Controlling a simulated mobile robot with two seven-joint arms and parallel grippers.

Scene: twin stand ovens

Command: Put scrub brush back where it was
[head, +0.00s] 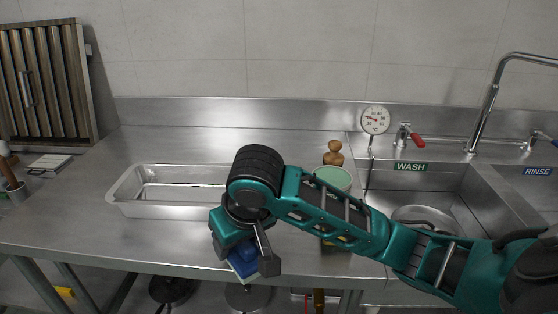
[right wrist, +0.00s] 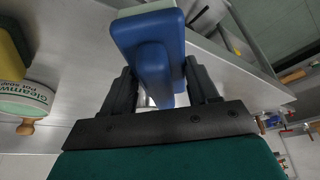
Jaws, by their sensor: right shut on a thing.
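The scrub brush (head: 243,262) has a blue body with a pale edge. In the head view it is low in the middle, at the counter's front edge, partly covered by my gripper. My right gripper (head: 252,260) is shut on it. In the right wrist view the blue brush (right wrist: 148,50) sits between the two dark fingers of my right gripper (right wrist: 160,88), its pale side facing away from the palm. I cannot tell whether the brush touches the counter. My left gripper is not in view.
A long empty steel tray (head: 125,195) lies on the counter, left of my gripper. A tub (head: 333,178) with a pale green top and a wooden-knobbed thing (head: 333,152) stand behind my right arm. The wash sink (head: 440,185) is at right.

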